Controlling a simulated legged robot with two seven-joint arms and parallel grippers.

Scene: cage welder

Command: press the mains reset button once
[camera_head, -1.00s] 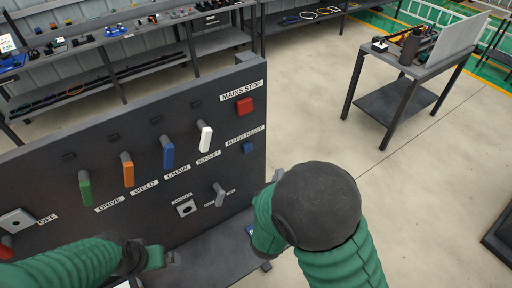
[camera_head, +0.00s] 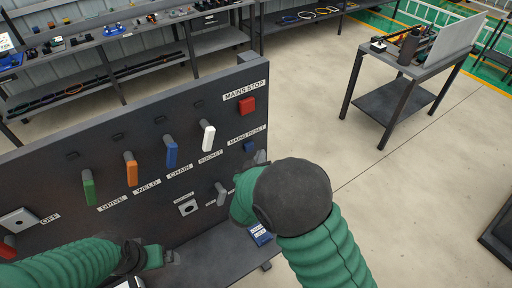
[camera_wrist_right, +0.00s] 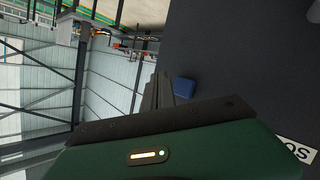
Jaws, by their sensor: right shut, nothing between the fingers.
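The mains reset button (camera_head: 248,146) is a small blue square on the dark upright panel (camera_head: 225,85), beside its MAINS RESET label. My right gripper (camera_head: 261,157) is shut and empty, just right of and below the button in the head view, partly hidden by my round wrist. In the right wrist view the shut fingers (camera_wrist_right: 158,92) point toward the panel, with the blue button (camera_wrist_right: 184,88) close to their right. A small gap shows there; I see no contact. My left gripper (camera_head: 160,256) is low in front of the panel, its fingertips unclear.
A red MAINS STOP button (camera_head: 247,105) is above the blue one. A white lever (camera_head: 208,136) and a blue lever (camera_head: 171,154) stick out to the left, and a grey lever (camera_head: 221,194) below. A dark cart (camera_head: 405,70) stands behind on open floor.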

